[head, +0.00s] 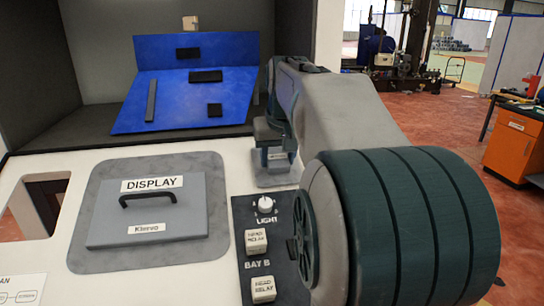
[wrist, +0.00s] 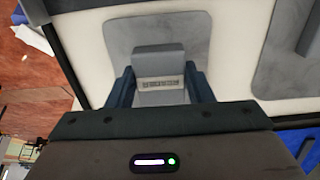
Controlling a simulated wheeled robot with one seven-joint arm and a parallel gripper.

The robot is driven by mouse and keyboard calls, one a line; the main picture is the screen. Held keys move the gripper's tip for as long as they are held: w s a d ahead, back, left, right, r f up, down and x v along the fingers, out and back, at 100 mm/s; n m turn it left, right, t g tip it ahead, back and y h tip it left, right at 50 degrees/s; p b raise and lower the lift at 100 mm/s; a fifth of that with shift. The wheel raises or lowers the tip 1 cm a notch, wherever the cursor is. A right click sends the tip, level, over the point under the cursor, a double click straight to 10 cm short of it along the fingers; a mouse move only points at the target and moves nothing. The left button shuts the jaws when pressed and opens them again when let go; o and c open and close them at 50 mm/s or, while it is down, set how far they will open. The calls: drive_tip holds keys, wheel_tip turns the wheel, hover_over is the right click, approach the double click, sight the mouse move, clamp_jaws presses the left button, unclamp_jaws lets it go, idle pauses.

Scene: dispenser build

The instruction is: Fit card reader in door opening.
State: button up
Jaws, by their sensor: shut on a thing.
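My gripper (head: 275,130) is shut on a small grey block with a printed label, which I take to be the card reader (head: 277,156). In the wrist view the two fingers (wrist: 163,90) are on either side of the grey card reader (wrist: 159,62). It is at a grey rounded plate (head: 275,181) on the white door panel (head: 215,150); the plate also shows in the wrist view (wrist: 122,42). I cannot tell whether the reader touches the plate or sits in it. A dark rectangular opening (head: 46,203) is at the panel's left.
A grey DISPLAY unit (head: 150,215) with a black handle is on the panel's left half. A dark control strip (head: 270,240) with a LIGHT knob and relay blocks is near my arm. A blue tray (head: 175,105) with several black pieces lies behind. An orange cabinet (head: 513,145) stands right.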

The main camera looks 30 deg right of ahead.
drive_tip(key=shift+w+f, duration=0.15)
drive_tip(key=shift+f, duration=0.25)
idle(0.6)
drive_tip(key=o, duration=1.1)
drive_tip(key=shift+o, duration=0.5)
drive_tip(key=o, duration=0.4)
drive_tip(key=shift+s, duration=0.2)
drive_tip(key=shift+r, duration=0.15)
